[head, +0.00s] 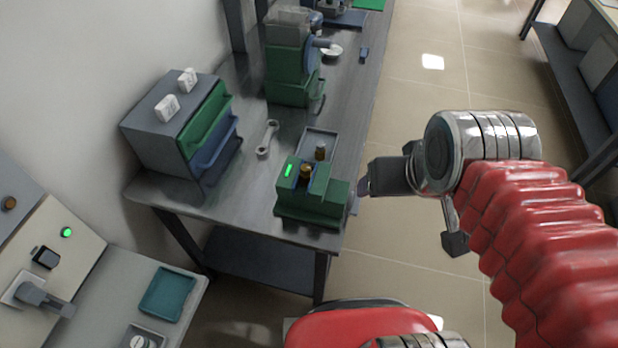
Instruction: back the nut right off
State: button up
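A green block-like fixture (310,212) stands at the near right corner of the grey bench. A small brass-coloured piece (306,173), which looks like the nut, sits upright on its top beside a lit green strip. Its thread and exact seating are too small to make out. My gripper (364,187) is just right of the fixture, past the bench edge, pointing left and apart from the brass piece. It is seen side-on, and the gap between its fingers is hidden. I see nothing held in it.
A grey tray (322,134) with a small brownish piece (320,152) lies behind the fixture. A spanner (267,139) lies on the bench (240,185). A drawer cabinet (165,125) stands left and a green machine (288,75) behind. The floor to the right is clear.

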aim_at(306, 169)
jog(key=u, duration=1.3)
jog(key=k, duration=0.5)
jog(key=u, duration=0.35)
